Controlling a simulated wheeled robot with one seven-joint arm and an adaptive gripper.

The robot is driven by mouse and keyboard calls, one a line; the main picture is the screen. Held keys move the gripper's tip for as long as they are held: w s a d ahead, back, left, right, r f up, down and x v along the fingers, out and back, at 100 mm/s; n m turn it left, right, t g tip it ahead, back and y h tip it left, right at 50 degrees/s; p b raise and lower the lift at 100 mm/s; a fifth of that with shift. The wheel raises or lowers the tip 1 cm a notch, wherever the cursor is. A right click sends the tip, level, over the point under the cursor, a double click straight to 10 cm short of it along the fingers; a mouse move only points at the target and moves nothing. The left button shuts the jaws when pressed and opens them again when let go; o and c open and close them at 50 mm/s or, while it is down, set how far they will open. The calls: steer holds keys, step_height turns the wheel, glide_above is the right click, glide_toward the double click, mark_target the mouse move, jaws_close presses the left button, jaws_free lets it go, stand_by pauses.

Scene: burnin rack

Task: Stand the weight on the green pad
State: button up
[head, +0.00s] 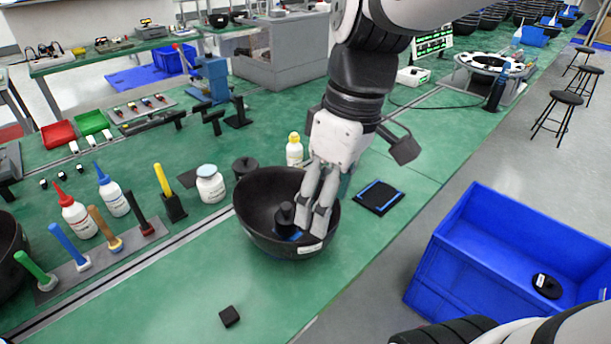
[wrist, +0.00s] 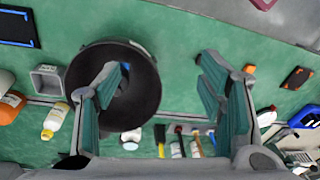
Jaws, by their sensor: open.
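A dark knobbed piece (head: 286,214), which looks like the weight, stands inside a black bowl (head: 262,190) with a blue patch at its foot. My gripper (head: 312,220) reaches down into the right side of the bowl in the head view, its fingers beside the piece. In the wrist view the open fingers (wrist: 160,85) stand apart, the left one in front of the bowl (wrist: 140,100) and hiding part of its inside. Nothing shows held between them. A second dark knobbed piece (head: 244,167) stands behind the bowl. I cannot pick out a separate green pad from the green tabletop.
A black pad with blue edge marks (head: 378,196) lies right of the bowl. A small black block (head: 229,316) lies near the front. Bottles and a row of coloured-handled tools (head: 96,252) stand left. A blue bin (head: 500,260) holds a black disc.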

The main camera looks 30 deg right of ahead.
steer(key=s+m+t+h, duration=0.1)
steer(key=s+m+t, duration=0.1)
steer(key=s+m, duration=0.4)
steer(key=shift+s+r+h, duration=0.3)
steer(key=shift+s+r, duration=0.1)
steer(key=shift+s, duration=0.8)
steer(key=shift+d, duration=0.1)
step_height(320, 180, up, 6)
steer(key=t+p, duration=0.1)
steer(key=p, duration=0.4)
steer(key=shift+r+t, duration=0.2)
steer(key=shift+t, duration=0.2)
